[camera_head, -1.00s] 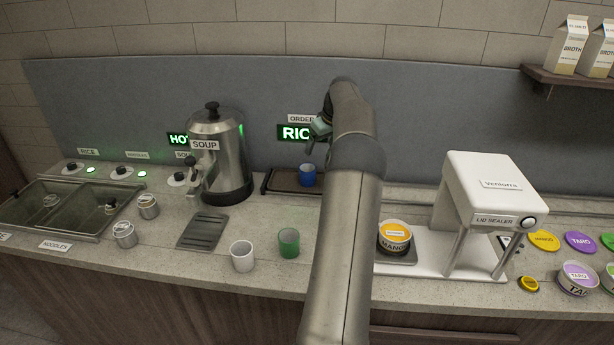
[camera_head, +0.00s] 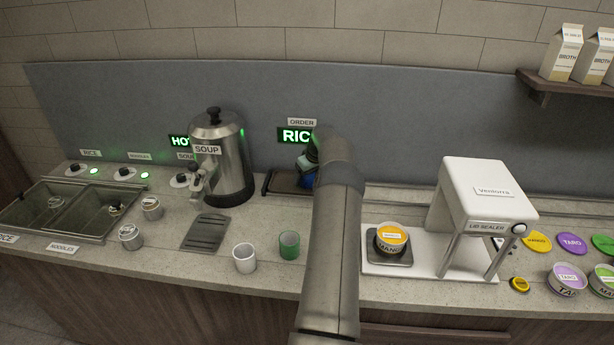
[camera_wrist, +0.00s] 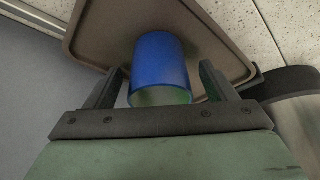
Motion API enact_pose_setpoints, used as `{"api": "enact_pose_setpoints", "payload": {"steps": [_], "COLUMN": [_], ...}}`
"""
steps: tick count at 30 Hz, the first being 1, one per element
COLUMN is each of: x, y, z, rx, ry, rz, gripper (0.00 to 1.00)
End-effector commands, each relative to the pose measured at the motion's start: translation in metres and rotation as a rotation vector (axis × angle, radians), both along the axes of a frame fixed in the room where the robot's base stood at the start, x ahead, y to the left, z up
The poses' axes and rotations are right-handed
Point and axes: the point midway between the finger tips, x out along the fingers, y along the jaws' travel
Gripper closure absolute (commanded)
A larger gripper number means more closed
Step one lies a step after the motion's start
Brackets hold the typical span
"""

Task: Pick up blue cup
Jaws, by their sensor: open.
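The blue cup (camera_wrist: 160,65) stands on a brown tray (camera_wrist: 100,25) in the wrist view, between the two fingers of my gripper (camera_wrist: 162,88). The fingers are open, one on each side of the cup, with a visible gap on the right; contact on the left is hard to tell. In the head view only a little of the blue cup (camera_head: 309,181) shows, mostly hidden behind my gripper and arm. The tray (camera_head: 283,184) sits at the back of the counter, below the order sign.
A soup urn (camera_head: 222,160) stands left of the tray. A white cup (camera_head: 244,258) and a green cup (camera_head: 289,246) stand near the front. The lid sealer (camera_head: 485,205) is at right, with a mango container (camera_head: 391,240) on its base.

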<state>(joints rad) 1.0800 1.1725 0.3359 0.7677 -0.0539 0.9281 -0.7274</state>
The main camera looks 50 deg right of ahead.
Motion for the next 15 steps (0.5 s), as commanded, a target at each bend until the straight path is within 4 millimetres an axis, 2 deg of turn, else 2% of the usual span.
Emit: {"api": "enact_pose_setpoints", "payload": {"steps": [3,9,10,15], "x": [0.0028,0.003,0.003,0.003], "y": [-0.001,-0.0011,-0.0011,-0.0011], "z": [-0.0076,-0.0091,-0.0091,-0.0089], "rx": [0.0,-0.001,-0.001,-0.001], "ry": [0.001,0.0,0.0,0.0], "rz": [0.0,0.0,0.0,0.0], "gripper": [0.22,0.22,0.25,0.72]}}
